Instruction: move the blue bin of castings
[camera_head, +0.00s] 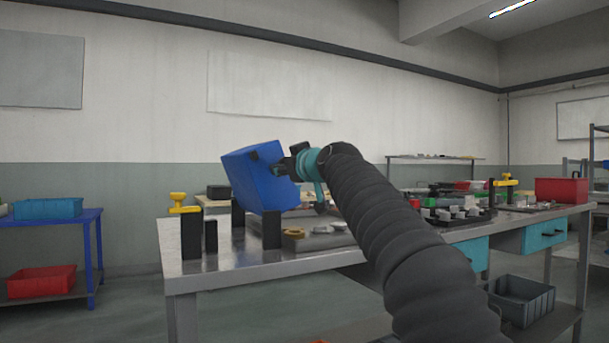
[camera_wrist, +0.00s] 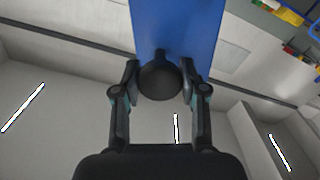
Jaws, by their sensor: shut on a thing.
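The blue bin (camera_head: 262,180) is held above the left end of the metal workbench (camera_head: 310,250). It is tilted, and its contents are hidden from both views. My gripper (camera_head: 291,161) is at its right side, shut on a dark round knob on the bin. In the wrist view, the two fingers of my gripper (camera_wrist: 160,80) stand on either side of this knob, with the blue bin wall (camera_wrist: 185,25) behind it.
Black posts (camera_head: 272,230) stand on the bench around the bin's underside. A yellow-topped clamp (camera_head: 184,203) is at the left corner. Small parts (camera_head: 322,229) lie to the right. A red bin (camera_head: 562,189) is at the far right end. A blue shelf (camera_head: 60,222) stands left.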

